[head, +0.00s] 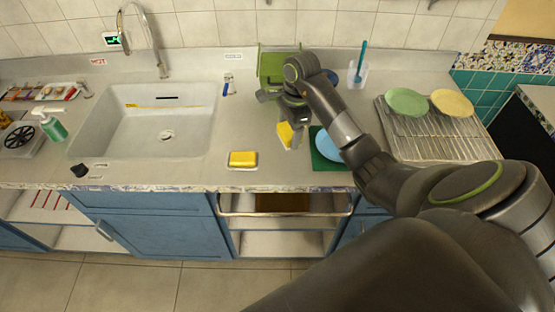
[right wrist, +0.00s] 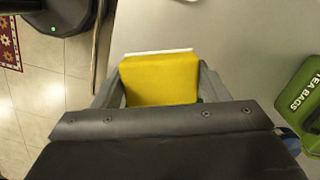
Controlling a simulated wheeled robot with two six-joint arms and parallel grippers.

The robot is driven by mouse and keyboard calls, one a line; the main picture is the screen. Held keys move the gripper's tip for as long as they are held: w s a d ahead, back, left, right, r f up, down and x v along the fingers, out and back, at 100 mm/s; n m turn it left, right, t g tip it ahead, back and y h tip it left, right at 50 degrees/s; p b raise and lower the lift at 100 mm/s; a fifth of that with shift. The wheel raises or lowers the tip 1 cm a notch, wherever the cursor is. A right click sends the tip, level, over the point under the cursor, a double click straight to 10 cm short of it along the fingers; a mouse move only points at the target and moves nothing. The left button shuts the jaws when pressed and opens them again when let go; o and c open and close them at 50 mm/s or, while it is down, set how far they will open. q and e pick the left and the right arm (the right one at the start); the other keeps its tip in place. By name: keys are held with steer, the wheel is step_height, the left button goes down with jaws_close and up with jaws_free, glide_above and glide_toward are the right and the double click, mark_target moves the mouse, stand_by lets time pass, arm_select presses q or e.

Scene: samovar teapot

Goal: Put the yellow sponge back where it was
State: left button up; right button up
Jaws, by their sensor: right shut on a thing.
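My right gripper (head: 292,122) is shut on a yellow sponge (head: 284,134) with a white layer, which looks tilted upright at the counter's middle. I cannot tell whether it touches the counter. In the right wrist view the sponge (right wrist: 160,80) sits between the two fingers, its white edge at the far side. My left gripper is not in view.
A blue plate (head: 328,146) on a green mat is just right of the held sponge. A green tea bags box (right wrist: 307,106) stands behind the gripper. The sink (head: 150,125) is on the left. A drying rack (head: 430,143) with two plates is on the right. An open drawer (head: 285,203) is below.

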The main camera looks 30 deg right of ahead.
mark_target(284, 162)
steer(key=f+b, duration=0.3)
steer(key=shift+w+a+f, duration=0.2)
steer(key=shift+a, duration=0.1)
step_height(284, 162, down, 2)
steer(key=shift+f+p, duration=0.1)
steer(key=shift+p, duration=0.45)
steer(key=shift+w+f, duration=0.1)
steer(key=shift+f, duration=0.2)
step_height(284, 162, down, 3)
steer(key=shift+p, duration=0.6)
steer(key=shift+f, duration=0.6)
steer(key=o, duration=0.5)
steer(key=shift+f, duration=0.1)
steer(key=o, duration=0.4)
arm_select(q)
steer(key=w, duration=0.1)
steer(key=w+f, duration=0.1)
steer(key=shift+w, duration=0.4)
arm_select(e)
steer(key=shift+o, duration=0.2)
